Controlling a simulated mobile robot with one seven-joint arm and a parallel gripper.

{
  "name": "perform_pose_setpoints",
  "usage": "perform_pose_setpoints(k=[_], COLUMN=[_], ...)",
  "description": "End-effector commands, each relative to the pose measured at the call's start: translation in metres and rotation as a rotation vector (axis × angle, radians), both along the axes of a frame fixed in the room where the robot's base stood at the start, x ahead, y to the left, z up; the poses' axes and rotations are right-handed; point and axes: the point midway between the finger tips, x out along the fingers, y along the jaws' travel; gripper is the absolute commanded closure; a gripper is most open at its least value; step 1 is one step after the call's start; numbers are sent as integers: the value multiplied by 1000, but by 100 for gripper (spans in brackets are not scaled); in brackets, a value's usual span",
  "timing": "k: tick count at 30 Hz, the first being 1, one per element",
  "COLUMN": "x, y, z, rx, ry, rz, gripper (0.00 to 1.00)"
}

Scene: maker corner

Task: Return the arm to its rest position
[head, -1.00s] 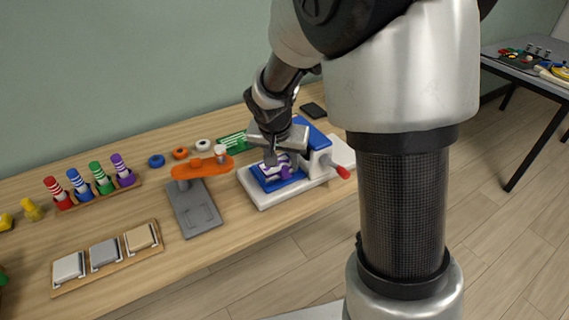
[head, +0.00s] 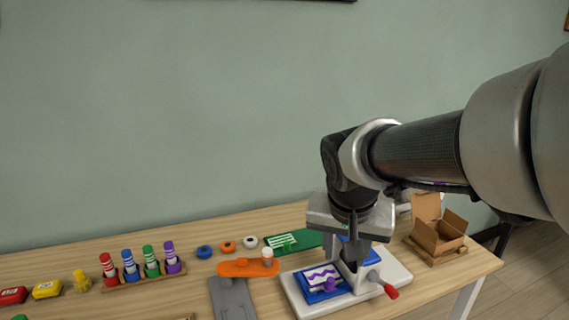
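My gripper (head: 352,262) is at the right of the workbench, pointing down, in front of the blue and white press (head: 393,270). Its fingers look close together, but I cannot tell whether they are fully shut or hold anything. The press has a red handle (head: 390,291) at its right. A blue plate with a purple and white zigzag piece (head: 321,276) lies on the press base, left of the fingers. My arm comes in from the right edge and hides part of the press and the bench behind it.
On the wooden bench (head: 215,219) stand a rack of striped markers (head: 150,278), several coloured rings (head: 228,247), an orange skateboard-like deck (head: 248,268), a green board (head: 292,241) and a grey stand (head: 231,298). An open cardboard box (head: 438,236) is at the right end. Space above the bench's left is clear.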

Motion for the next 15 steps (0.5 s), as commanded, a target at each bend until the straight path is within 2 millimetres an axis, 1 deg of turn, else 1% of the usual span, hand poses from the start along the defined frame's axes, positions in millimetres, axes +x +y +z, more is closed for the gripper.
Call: perform_pose_setpoints(k=[1,3,6,9,15], x=[-21,-44,-70,-92,-128], y=[-6,-9,-12,-12,-10], z=[11,18,23,25,25], rx=[3,2,-2,-8,-24], ry=[-17,-26,-40,-56,-93], rz=[34,90,158,218,326], gripper=[62,62,62,62,62])
